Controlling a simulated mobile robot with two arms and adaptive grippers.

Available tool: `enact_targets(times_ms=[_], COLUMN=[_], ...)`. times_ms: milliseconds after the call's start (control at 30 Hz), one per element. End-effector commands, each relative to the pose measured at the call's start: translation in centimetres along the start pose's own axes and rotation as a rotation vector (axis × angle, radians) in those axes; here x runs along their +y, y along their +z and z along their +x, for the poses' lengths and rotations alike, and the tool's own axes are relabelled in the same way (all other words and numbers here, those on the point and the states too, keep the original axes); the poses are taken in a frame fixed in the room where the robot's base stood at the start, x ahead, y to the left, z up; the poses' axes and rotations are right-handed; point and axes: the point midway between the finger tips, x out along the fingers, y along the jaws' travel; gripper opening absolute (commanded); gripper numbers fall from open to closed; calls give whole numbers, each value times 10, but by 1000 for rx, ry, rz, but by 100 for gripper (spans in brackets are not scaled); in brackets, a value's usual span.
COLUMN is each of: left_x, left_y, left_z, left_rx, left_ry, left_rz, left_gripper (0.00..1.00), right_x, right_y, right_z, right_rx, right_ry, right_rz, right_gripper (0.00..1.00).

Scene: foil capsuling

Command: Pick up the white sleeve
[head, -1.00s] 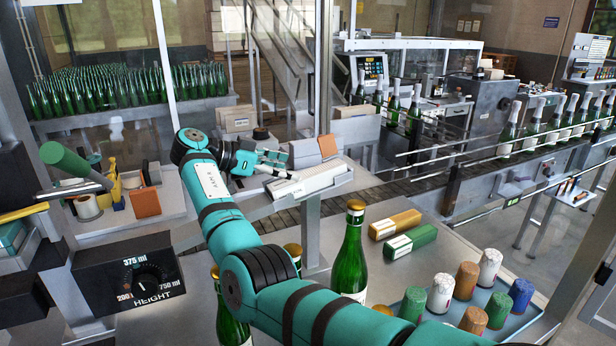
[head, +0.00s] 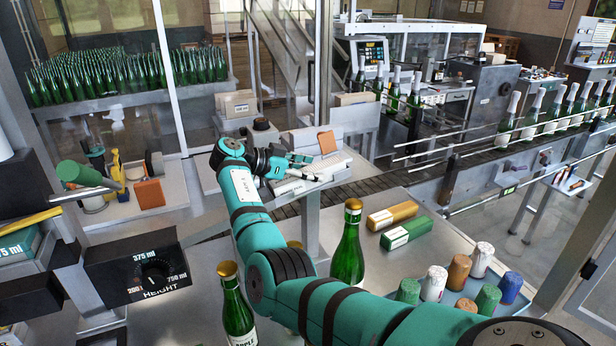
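My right gripper (head: 304,165) is at the back table, at the end of my teal arm. Its fingers look spread apart, with nothing clearly between them. A long white piece (head: 292,187), which looks like the white sleeve, lies just below and beside the fingers on the pale sloped rack. Whether the fingers touch it cannot be told. Two short white capsules also stand in the blue tray at the front right, one nearer (head: 434,284) and one farther (head: 481,260). My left gripper is not in view.
An orange box (head: 393,215) and a green box (head: 406,233) lie on the front table. A green bottle (head: 348,246) stands near my arm, another (head: 235,308) at lower left. Several coloured capsules fill the blue tray (head: 518,310). An orange block (head: 327,142) stands behind the rack.

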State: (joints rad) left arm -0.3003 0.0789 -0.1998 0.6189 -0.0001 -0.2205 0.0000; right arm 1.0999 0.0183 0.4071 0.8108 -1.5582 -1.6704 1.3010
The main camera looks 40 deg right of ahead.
Motion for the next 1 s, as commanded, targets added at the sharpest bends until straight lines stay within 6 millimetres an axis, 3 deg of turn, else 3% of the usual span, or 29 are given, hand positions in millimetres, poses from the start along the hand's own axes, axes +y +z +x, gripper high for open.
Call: enact_targets(times_ms=[67, 400, 767, 1000], left_x=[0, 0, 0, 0], left_y=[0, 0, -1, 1], left_z=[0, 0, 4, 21], left_rx=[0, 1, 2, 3], left_ry=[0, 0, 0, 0], left_rz=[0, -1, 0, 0], left_gripper=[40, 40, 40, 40], right_x=[0, 0, 0, 0], right_y=[0, 0, -5, -32], right_z=[0, 0, -2, -13], right_rx=[0, 0, 1, 1], right_ry=[0, 0, -1, -1], right_rz=[0, 0, 2, 6], right_gripper=[52, 8, 8, 8])
